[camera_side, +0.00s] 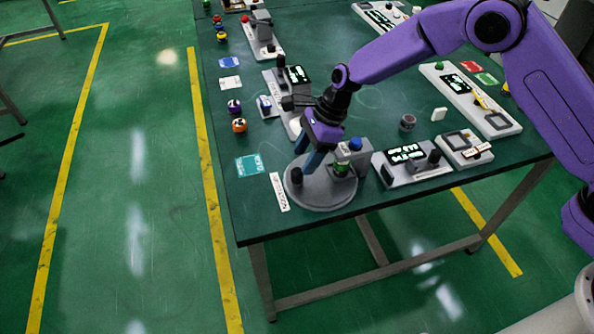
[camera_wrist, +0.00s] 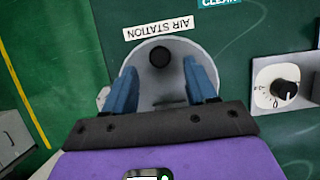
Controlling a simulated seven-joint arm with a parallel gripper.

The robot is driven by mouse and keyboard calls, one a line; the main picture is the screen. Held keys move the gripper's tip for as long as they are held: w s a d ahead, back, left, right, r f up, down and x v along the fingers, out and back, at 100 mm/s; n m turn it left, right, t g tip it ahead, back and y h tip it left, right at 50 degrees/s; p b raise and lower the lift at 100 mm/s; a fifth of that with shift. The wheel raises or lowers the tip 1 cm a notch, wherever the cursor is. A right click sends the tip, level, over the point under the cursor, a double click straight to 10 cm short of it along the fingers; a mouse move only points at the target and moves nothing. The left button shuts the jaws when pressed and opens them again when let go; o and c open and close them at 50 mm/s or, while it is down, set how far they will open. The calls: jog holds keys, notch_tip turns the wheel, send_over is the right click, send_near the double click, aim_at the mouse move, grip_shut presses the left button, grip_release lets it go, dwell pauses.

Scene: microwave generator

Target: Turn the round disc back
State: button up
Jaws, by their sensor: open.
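The round disc (camera_side: 322,196) is a grey turntable at the near edge of the table. A short black peg (camera_side: 296,175) stands up near its left rim. A green cylinder (camera_side: 341,169) stands at its far right part. In the wrist view the disc (camera_wrist: 180,52) lies beyond my fingers, with the black peg (camera_wrist: 160,57) ahead of the gap between them. My gripper (camera_side: 308,158) is over the disc, its blue fingers pointing down. The wrist view shows my gripper (camera_wrist: 164,84) open, with nothing visible between the fingers. Whether a finger touches the disc cannot be told.
A grey block with a blue button (camera_side: 355,144) stands at the disc's back right. A display box (camera_side: 407,165) is right of it. A dial panel (camera_wrist: 284,88) shows at right. A teal card (camera_side: 249,165) lies left.

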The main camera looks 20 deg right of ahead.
aim_at(298, 170)
jog(key=shift+x, duration=3)
jog(key=shift+r, duration=0.1)
grip_shut()
